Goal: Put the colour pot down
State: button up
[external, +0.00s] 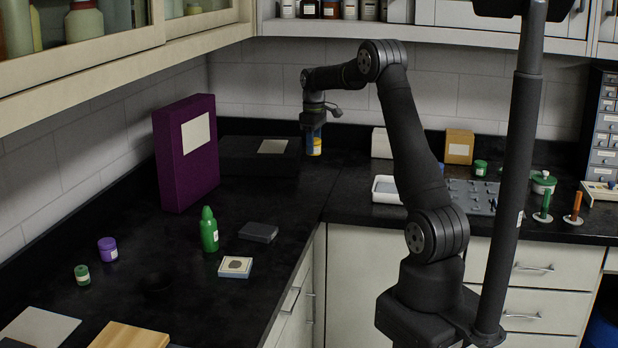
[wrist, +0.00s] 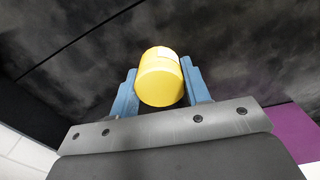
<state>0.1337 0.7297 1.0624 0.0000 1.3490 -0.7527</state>
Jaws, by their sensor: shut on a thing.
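The colour pot I hold is a small yellow cylinder with a pale label. In the wrist view the yellow pot (wrist: 160,78) sits between the two blue fingers of my gripper (wrist: 158,85), which is shut on it. In the external view my gripper (external: 313,140) points down above the back corner of the black counter, with the yellow pot (external: 314,150) at its tip. The pot appears raised above the counter, but its exact height is hard to tell.
A purple box file (external: 187,155) and a flat black box (external: 258,155) stand to the left. A green bottle (external: 209,230), a purple pot (external: 108,249) and a small green pot (external: 82,275) are on the left counter. A white tray (external: 386,190) is to the right.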

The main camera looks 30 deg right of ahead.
jog(key=s+d+m, duration=0.3)
jog(key=s+d, duration=0.3)
jog(key=d, duration=0.7)
jog(key=s+d+m, duration=0.3)
jog(key=s+d, duration=0.2)
jog(key=d, duration=0.8)
jog(key=s+d+m, duration=0.2)
jog(key=s+d, duration=0.4)
jog(key=d, duration=0.7)
jog(key=w+a+f, duration=0.1)
jog(key=w+f, duration=0.1)
jog(key=w, duration=0.1)
jog(key=w+a+f, duration=0.2)
jog(key=w, duration=0.2)
jog(key=w+a+f, duration=0.1)
jog(key=w+f, duration=0.2)
jog(key=w, duration=0.1)
jog(key=shift+w+a, duration=0.1)
jog(key=shift+a, duration=0.25)
jog(key=shift+f, duration=1.95)
jog(key=shift+f, duration=0.1)
jog(key=o, duration=0.6)
jog(key=shift+f, duration=0.1)
jog(key=o, duration=0.4)
